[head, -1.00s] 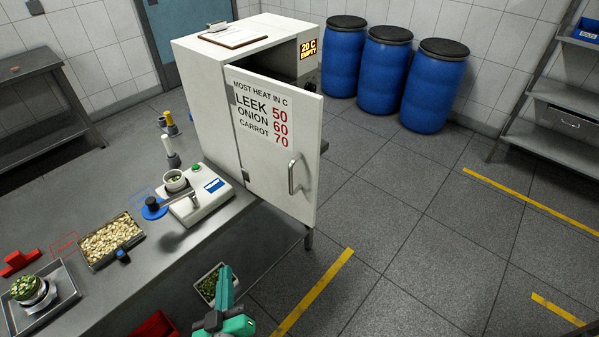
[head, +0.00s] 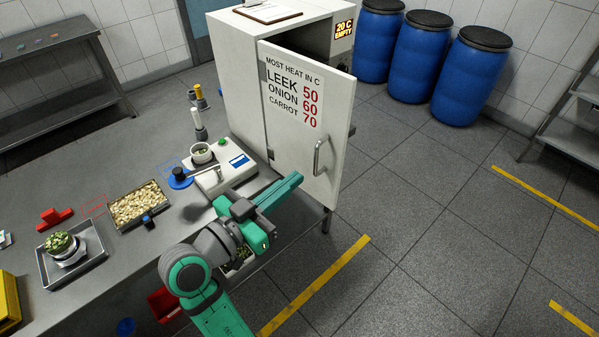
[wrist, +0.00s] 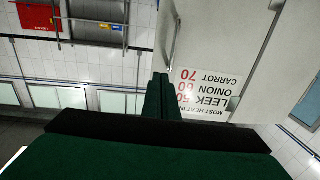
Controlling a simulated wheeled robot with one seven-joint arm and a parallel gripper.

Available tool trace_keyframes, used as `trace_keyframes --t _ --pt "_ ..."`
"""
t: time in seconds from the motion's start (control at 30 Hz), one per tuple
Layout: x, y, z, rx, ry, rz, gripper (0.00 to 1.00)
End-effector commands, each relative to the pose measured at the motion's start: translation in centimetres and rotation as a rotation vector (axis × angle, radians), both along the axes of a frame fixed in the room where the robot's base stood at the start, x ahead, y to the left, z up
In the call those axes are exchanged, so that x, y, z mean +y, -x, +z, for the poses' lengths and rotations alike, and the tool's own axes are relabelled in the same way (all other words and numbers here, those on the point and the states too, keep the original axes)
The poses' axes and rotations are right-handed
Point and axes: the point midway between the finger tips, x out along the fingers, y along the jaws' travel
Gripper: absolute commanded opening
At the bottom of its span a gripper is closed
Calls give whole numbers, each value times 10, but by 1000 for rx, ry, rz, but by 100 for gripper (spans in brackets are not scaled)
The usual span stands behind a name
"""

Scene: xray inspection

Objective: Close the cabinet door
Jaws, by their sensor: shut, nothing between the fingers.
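The white cabinet (head: 236,62) stands at the back end of the bench. Its door (head: 290,150) is partly open, hinged at the left, with its labelled face and metal handle (head: 318,157) towards me. The door also shows in the wrist view (wrist: 205,50), with its label upside down. My gripper (head: 298,179) is shut and empty. In the head view its fingertips appear just left of and below the handle, in front of the door's lower part. I cannot tell whether they touch the door.
A balance with a small bowl (head: 222,168) sits on the bench left of my gripper. A tray of pale pieces (head: 140,206) and a metal tray (head: 92,252) lie further left.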

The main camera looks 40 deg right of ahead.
Motion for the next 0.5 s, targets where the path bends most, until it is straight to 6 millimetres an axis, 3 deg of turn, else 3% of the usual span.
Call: trace_keyframes --t 0.5 --pt "-93 -8 0 0 0 -1 0"
